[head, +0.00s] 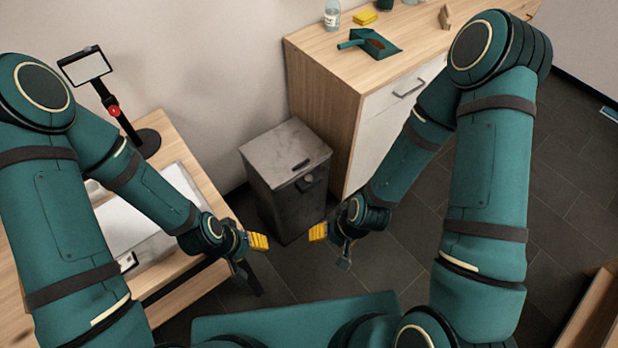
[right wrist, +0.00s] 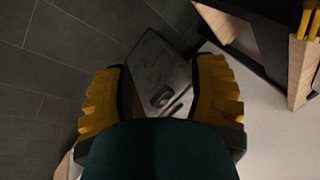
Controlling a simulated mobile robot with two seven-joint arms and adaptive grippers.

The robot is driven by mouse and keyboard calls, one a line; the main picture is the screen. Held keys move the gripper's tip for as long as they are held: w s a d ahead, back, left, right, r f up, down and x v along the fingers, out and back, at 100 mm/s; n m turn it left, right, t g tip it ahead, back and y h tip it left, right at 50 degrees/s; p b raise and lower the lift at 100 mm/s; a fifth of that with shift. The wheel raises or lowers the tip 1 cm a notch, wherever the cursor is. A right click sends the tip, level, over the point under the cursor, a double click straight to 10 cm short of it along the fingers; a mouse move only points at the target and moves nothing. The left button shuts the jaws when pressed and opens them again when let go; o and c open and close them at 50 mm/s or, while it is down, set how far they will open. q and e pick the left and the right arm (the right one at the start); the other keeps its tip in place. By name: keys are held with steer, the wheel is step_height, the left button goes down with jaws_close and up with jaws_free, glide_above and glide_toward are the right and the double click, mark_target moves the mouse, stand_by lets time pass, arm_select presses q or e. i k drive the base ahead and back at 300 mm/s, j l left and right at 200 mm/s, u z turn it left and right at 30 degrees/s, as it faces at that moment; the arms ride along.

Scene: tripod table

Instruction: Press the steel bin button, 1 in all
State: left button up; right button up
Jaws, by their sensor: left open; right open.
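The steel bin (head: 285,157) stands on the floor between the left table and the cabinet, with its lid shut. Its round button (head: 307,182) is on the upper front, just below the lid edge. In the right wrist view the bin (right wrist: 158,65) shows between the fingers, with a dark round part that looks like the button (right wrist: 162,97). My left gripper (head: 258,242) is open and empty, in front of the bin to the left. My right gripper (head: 318,232) is open and empty, in front of the bin to the right; its yellow fingers show in the right wrist view (right wrist: 160,95). Neither appears to touch the bin.
The wooden cabinet (head: 322,110) stands right beside the bin, with a dustpan (head: 375,45), a bottle (head: 332,14) and a yellow sponge (head: 365,17) on top. At left, a table (head: 190,160) bears a tripod stand (head: 110,100). Dark floor is free before the bin.

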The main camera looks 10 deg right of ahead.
mark_target(308, 179)
steer(key=i+l+z, duration=0.1)
steer(key=z, duration=0.15)
steer(key=i+l, duration=0.45)
steer(key=i, duration=0.25)
steer(key=i+l+u, duration=0.1)
steer(key=u, duration=0.2)
steer(key=i+l+u, duration=0.1)
steer(key=u, duration=0.25)
